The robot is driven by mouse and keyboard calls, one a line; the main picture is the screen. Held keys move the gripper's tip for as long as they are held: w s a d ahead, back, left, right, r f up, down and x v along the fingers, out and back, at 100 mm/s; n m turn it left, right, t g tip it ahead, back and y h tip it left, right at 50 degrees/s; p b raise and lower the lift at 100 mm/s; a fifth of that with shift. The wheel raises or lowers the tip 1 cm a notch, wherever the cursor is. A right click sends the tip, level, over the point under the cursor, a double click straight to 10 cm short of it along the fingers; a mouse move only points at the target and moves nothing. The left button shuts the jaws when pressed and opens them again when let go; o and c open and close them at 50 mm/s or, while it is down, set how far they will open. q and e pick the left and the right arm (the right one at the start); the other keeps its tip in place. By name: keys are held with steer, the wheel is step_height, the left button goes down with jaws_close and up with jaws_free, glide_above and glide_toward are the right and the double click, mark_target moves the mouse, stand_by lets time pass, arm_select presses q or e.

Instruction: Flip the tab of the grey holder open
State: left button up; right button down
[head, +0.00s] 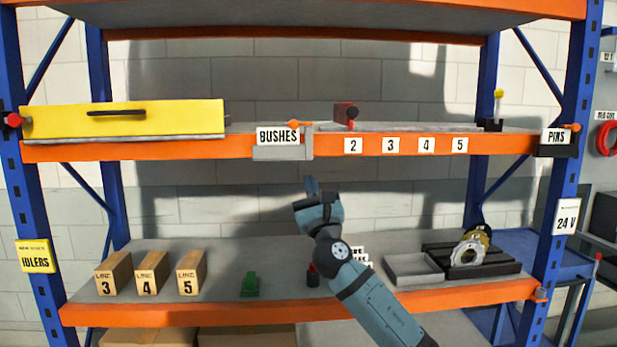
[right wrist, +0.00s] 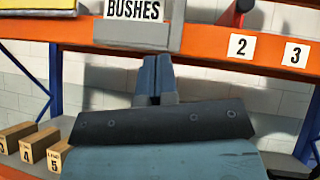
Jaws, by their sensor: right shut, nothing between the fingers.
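The grey holder (head: 283,153) hangs on the front of the upper orange beam and carries a BUSHES label (head: 277,136). Its orange tab (head: 295,124) shows at the label's top edge. The right wrist view shows the holder's lower grey part (right wrist: 135,34) and label (right wrist: 133,11), but its tab is out of that picture. My right gripper (head: 311,184) is below the holder, apart from it, with its fingers pointing up. In the right wrist view its blue fingers (right wrist: 157,75) are together and empty. My left gripper is not in view.
A yellow cover (head: 125,119) stands left of the holder on the upper shelf. A red-ended block (head: 346,114) stands to the right. A dark PINS holder (head: 555,144) hangs at the far right. The lower shelf has LINE boxes (head: 150,272), a green piece (head: 250,284) and a grey tray (head: 412,270).

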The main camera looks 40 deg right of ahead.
mark_target(298, 141)
steer(key=p+x, duration=0.1)
steer(key=x, duration=0.6)
steer(key=shift+w+r, duration=0.2)
steer(key=shift+r, duration=0.1)
steer(key=r, duration=0.1)
steer(key=r+p, duration=0.1)
steer(key=shift+w+a+r+p, duration=0.15)
steer(key=shift+a+r+p, duration=0.05)
steer(key=shift+r+p, duration=0.1)
steer(key=shift+w+a+r, duration=0.1)
steer(key=shift+a+r, duration=0.15)
steer(key=shift+r, duration=0.25)
steer(key=shift+f+m, duration=0.1)
steer(key=shift+m, duration=0.3)
